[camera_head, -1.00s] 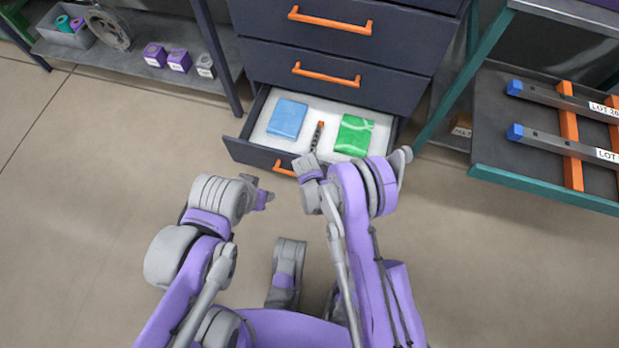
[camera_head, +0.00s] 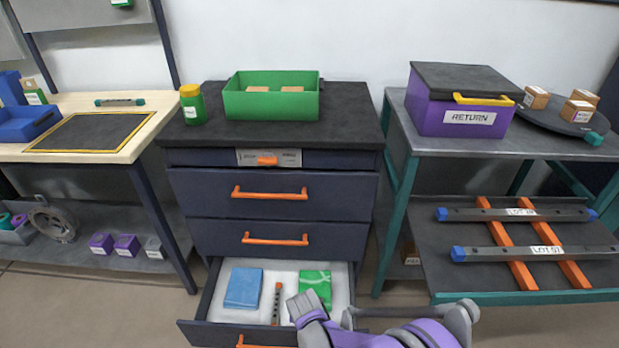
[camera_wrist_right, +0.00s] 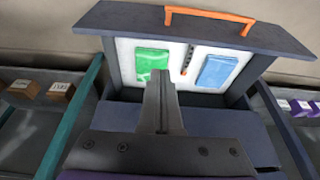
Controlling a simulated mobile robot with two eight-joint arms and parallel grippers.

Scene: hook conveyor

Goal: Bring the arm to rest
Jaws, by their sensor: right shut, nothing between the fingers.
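My right arm reaches in from the lower right of the head view, its grey end (camera_head: 306,306) over the front of the open bottom drawer (camera_head: 341,299). In the right wrist view my right gripper (camera_wrist_right: 161,75) is shut and empty, its fingers pointing toward the drawer. The white-lined drawer holds a blue packet (camera_head: 243,288), a green packet (camera_head: 315,284) and a narrow dark strip with an orange end (camera_head: 277,303). The packets also show in the wrist view, blue (camera_wrist_right: 216,70) and green (camera_wrist_right: 152,63). My left arm is not in view.
The drawer cabinet has a dark top (camera_head: 347,107) with a green bin (camera_head: 271,103) and a green jar (camera_head: 192,105). A workbench (camera_head: 140,145) stands left. A teal-framed rack (camera_head: 400,190) stands close right, with a purple RETURN box (camera_head: 460,118) and barred lower shelf.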

